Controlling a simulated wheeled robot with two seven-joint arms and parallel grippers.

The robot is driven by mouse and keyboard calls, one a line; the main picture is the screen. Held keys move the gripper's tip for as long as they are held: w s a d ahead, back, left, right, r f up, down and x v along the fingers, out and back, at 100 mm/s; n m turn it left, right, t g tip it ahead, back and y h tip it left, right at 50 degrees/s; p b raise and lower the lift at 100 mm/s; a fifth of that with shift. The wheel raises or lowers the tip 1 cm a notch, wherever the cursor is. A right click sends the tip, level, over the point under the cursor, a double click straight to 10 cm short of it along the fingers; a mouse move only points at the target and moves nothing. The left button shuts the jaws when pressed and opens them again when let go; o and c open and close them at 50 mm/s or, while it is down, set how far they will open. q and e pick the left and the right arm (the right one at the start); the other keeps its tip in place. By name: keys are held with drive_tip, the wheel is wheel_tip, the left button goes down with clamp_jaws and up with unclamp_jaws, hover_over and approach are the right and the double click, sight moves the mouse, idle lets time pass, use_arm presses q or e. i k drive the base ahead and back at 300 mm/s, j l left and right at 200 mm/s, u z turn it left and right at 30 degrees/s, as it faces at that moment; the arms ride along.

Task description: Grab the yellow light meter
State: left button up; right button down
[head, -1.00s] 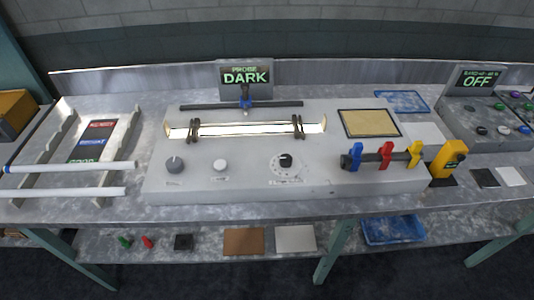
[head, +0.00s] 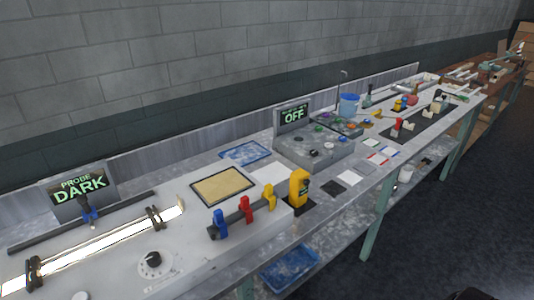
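The yellow light meter (head: 298,188) stands upright on the bench in the head view, at the right end of the pale test console (head: 180,249). It has a small dark display near its top and stands on or beside a black pad. Neither of my grippers is in the head view.
A grey control box (head: 313,149) with an OFF screen (head: 293,116) stands behind the meter. Black (head: 333,187) and white (head: 350,177) squares lie to its right. A blue tray (head: 289,268) sits on the lower shelf.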

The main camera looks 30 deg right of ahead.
sight(298, 192)
drive_tip(key=z, duration=1.3)
